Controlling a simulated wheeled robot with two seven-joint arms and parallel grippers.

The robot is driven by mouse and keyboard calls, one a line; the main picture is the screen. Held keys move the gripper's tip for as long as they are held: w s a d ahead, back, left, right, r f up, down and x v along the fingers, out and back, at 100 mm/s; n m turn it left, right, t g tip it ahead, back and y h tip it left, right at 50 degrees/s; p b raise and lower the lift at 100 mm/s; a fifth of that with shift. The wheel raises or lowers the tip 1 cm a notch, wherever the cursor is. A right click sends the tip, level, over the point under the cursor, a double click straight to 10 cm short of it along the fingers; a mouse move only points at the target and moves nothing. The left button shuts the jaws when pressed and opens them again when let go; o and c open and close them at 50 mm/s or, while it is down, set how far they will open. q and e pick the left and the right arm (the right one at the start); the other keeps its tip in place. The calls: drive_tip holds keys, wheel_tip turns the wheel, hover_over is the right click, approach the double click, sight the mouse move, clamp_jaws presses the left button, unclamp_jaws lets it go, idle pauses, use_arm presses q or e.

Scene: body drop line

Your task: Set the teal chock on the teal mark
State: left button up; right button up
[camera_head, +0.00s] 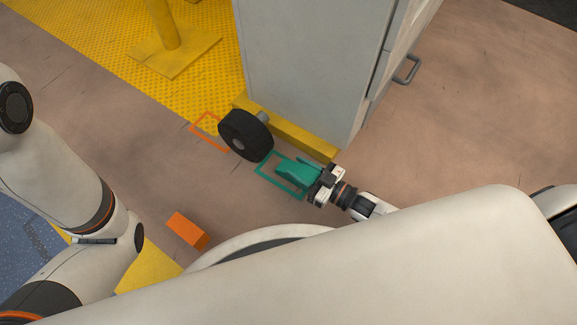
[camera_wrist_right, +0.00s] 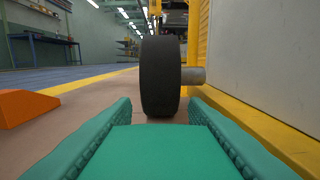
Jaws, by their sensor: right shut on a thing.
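The teal chock (camera_head: 296,173) is held in my right gripper (camera_head: 318,184), which is shut on it. In the head view the chock is over or on the right part of the teal outlined mark (camera_head: 266,176); whether it touches the floor I cannot tell. In the right wrist view the teal chock (camera_wrist_right: 160,152) fills the lower middle, in front of the black wheel (camera_wrist_right: 160,78). The wheel also shows in the head view (camera_head: 240,136), left of the chock with a gap between them. My left arm is at the left, but its gripper is out of view.
An orange chock (camera_head: 188,231) lies on the floor near my base, and it shows at the left in the wrist view (camera_wrist_right: 22,107). An orange mark (camera_head: 207,128) lies beyond the wheel. A grey cabinet (camera_head: 305,70) on a yellow base (camera_head: 300,138) stands close behind.

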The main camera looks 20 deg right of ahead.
sight(290, 167)
drive_tip(key=w+a+b, duration=0.1)
drive_tip(key=w+a+f+b, duration=0.1)
drive_tip(key=w+b, duration=0.1)
drive_tip(key=shift+w+a+f, duration=0.1)
drive_tip(key=shift+a+f, duration=0.05)
drive_tip(key=shift+a, duration=0.1)
drive_tip(key=shift+f+b, duration=0.15)
drive_tip(key=shift+b, duration=0.15)
drive_tip(key=shift+f, duration=0.15)
drive_tip(key=o, duration=1.2)
